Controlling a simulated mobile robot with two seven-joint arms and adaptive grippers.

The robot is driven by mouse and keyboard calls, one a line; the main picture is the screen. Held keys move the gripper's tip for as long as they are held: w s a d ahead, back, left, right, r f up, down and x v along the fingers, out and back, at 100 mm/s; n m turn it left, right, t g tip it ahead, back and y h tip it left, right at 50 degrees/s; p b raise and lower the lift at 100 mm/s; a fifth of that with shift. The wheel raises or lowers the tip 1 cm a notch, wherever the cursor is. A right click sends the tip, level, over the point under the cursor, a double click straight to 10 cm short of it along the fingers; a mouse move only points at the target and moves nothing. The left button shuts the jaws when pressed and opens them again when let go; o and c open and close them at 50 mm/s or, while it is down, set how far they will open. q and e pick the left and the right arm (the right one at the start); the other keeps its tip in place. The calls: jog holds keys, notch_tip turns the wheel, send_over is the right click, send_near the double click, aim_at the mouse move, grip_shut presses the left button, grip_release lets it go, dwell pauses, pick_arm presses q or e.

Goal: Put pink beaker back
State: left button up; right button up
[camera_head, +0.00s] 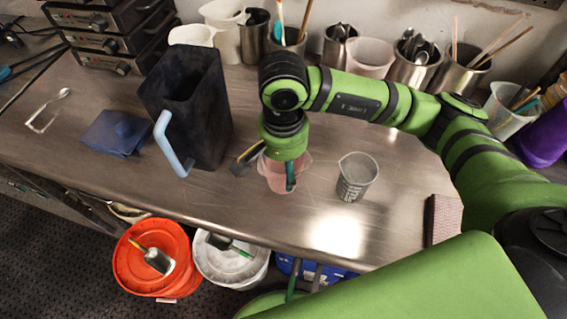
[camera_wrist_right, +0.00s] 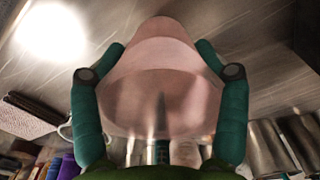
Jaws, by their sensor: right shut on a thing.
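The pink beaker (camera_head: 272,180) is translucent and is near the front middle of the workbench in the head view. My right gripper (camera_head: 284,172) points down over it and is shut on it, with a teal finger against its side. In the right wrist view the beaker (camera_wrist_right: 160,85) fills the space between the two teal fingers (camera_wrist_right: 160,70). Whether its base touches the bench or hangs just above it, I cannot tell. My left gripper is not in view.
A grey marked beaker (camera_head: 356,178) stands just right of the gripper. A tall dark pitcher (camera_head: 190,105) stands left. Metal cups (camera_head: 414,68) with tools and another pinkish beaker (camera_head: 369,58) line the back wall. Orange (camera_head: 130,270) and white (camera_head: 215,262) buckets sit below the bench's front edge.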

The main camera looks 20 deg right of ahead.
jog(key=shift+f, duration=0.85)
jog(key=shift+f, duration=0.25)
jog(key=o, duration=1.3)
jog(key=shift+r, duration=0.1)
